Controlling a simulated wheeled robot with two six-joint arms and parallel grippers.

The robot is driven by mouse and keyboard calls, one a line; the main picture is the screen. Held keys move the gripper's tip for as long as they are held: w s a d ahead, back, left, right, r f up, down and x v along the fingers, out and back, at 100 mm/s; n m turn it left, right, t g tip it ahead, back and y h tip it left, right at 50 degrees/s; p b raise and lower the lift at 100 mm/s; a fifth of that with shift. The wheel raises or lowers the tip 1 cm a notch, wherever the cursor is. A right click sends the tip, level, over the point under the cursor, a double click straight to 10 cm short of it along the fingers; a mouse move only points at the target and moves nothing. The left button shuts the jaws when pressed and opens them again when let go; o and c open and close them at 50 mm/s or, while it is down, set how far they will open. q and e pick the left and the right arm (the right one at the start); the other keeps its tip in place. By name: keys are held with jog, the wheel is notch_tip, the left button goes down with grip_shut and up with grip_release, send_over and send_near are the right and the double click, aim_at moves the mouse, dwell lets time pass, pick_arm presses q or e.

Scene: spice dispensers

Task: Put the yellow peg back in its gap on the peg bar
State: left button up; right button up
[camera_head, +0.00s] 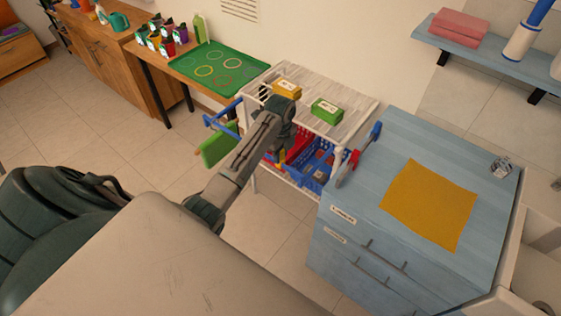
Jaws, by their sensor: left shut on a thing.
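My left arm reaches from the left to the white slatted cart. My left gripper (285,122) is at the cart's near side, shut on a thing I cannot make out. Its fingertips are mostly hidden by my wrist. A small patch of yellow shows low beside it, too small to name. I cannot pick out the yellow peg or the peg bar for certain. My right gripper is not in view.
The white cart (312,92) bears a yellow box (287,88) and a green box (327,110) on top, with a blue basket (318,166) below. A blue cabinet (375,185) with a yellow cloth (430,204) stands at the right. Floor is clear at the left.

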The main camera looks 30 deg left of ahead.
pick_arm(q)
jog(key=shift+r, duration=2.25)
